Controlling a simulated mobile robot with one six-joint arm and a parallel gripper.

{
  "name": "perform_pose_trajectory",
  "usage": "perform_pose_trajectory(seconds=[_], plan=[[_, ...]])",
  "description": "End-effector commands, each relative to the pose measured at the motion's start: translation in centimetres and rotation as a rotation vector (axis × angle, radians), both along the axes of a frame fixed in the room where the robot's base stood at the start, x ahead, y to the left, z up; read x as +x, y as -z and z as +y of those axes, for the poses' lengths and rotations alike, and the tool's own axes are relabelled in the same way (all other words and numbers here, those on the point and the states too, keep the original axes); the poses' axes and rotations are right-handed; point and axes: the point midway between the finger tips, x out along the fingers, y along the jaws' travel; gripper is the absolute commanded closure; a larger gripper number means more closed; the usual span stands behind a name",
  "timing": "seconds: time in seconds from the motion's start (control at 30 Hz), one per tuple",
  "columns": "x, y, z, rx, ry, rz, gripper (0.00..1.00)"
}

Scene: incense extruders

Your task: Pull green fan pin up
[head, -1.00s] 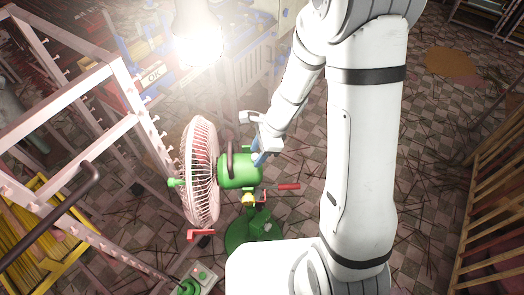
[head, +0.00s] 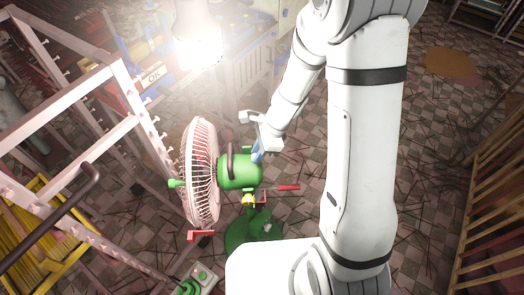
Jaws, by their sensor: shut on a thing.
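The green fan (head: 238,172) stands left of my arm, with its pale wire cage (head: 201,172) facing left and its green base partly behind my arm. My gripper (head: 257,154), with blue fingertips, is at the upper right of the green motor housing. A small green piece (head: 246,149) shows at the top of the housing beside the fingertips and looks like the fan pin. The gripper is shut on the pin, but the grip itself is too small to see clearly.
A white rack (head: 100,150) with pegs stands at left, beside a yellow crate (head: 45,235). A control box with a green button (head: 200,275) is below the fan. A bright lamp (head: 198,45) hangs above. A wooden rack (head: 490,190) stands at right. Sticks litter the tiled floor.

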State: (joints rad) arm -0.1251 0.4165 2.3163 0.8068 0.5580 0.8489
Motion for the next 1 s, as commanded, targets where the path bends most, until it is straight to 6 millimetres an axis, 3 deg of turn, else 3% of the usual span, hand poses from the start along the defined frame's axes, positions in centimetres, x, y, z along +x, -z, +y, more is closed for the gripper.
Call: perform_pose_trajectory(seconds=[0.1,0.37,0.4,0.63,1.0], plan=[[-0.1,-1.5,0.0,0.001,-0.001,0.002,1.0],[-0.1,-1.4,0.0,0.002,-0.002,0.002,1.0],[-0.1,-1.4,0.1,0.002,-0.002,0.002,0.78],[0.0,-1.4,0.0,0.001,-0.001,0.001,0.59],[0.1,-2.2,-0.3,0.002,-0.001,-0.002,0.57]])
